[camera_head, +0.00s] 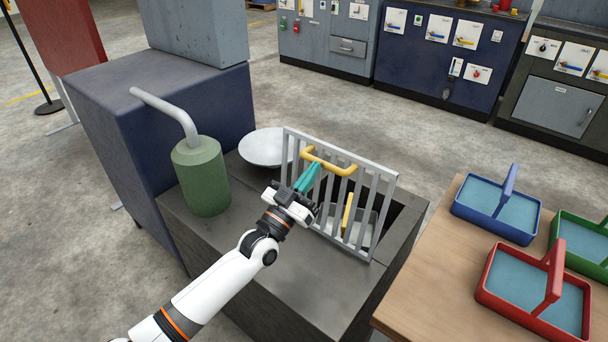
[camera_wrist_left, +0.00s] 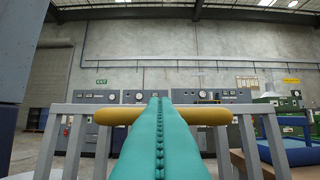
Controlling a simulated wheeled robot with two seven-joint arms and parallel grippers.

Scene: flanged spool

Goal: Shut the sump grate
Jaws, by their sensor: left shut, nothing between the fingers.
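The sump grate (camera_head: 382,190) is a grey barred panel standing raised, nearly upright, over the dark sump opening (camera_head: 400,222) in the grey block. A yellow handle (camera_head: 338,165) runs along its upper part; it also crosses the left wrist view (camera_wrist_left: 205,116). My left gripper (camera_head: 312,170) is on the near side of the grate with its teal fingers pressed together, tips close to the handle. In the left wrist view the shut fingers (camera_wrist_left: 158,130) overlap the handle, which is not between them. I cannot tell whether they touch it. The right gripper is not in view.
A green canister (camera_head: 202,178) with a grey pipe and a pale round dish (camera_head: 265,148) stand left of the grate. A basket with a yellow item (camera_head: 348,212) shows through the bars. A wooden table (camera_head: 420,285) with blue, red and green carriers is at right.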

